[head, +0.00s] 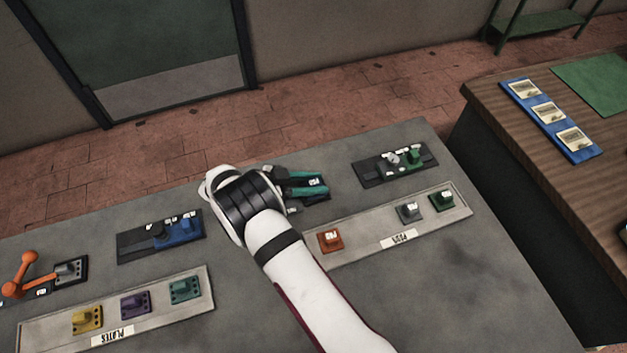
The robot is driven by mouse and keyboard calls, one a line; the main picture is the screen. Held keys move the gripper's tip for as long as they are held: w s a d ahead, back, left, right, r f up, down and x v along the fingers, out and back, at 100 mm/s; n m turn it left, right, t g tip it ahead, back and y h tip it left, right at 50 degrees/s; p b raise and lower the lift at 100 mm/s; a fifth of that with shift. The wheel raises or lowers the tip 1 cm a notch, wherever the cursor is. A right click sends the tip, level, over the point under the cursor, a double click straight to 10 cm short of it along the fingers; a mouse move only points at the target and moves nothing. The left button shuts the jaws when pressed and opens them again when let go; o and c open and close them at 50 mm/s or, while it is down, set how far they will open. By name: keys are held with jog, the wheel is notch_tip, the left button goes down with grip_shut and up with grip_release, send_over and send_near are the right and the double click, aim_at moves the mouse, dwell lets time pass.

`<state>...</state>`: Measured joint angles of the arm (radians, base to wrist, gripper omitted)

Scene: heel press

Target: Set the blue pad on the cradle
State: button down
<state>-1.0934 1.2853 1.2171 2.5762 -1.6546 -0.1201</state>
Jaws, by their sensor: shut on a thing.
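My gripper (308,184) reaches over the dark middle station at the back of the grey table, its teal fingers pointing right. It is shut on a small dark-bluish piece with a white label between the fingers, which I take to be the blue pad (316,182). The fingers hide most of it. The station under it (318,199) shows only in part, so I cannot make out its cradle or tell whether the pad touches it.
A left station (178,236) carries a blue block; a right station (394,165) carries grey and green pieces. The pads tray (365,247) holds orange, grey and green pieces. The plates tray (60,329) holds yellow, purple and teal ones. An orange lever (27,273) stands at far left.

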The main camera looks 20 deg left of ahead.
jog(key=shift+f, duration=0.35)
jog(key=shift+c, duration=2.2)
grip_release()
jog(key=v, duration=0.7)
jog(key=shift+s+a+r, duration=0.1)
jog(key=shift+s+a, duration=0.1)
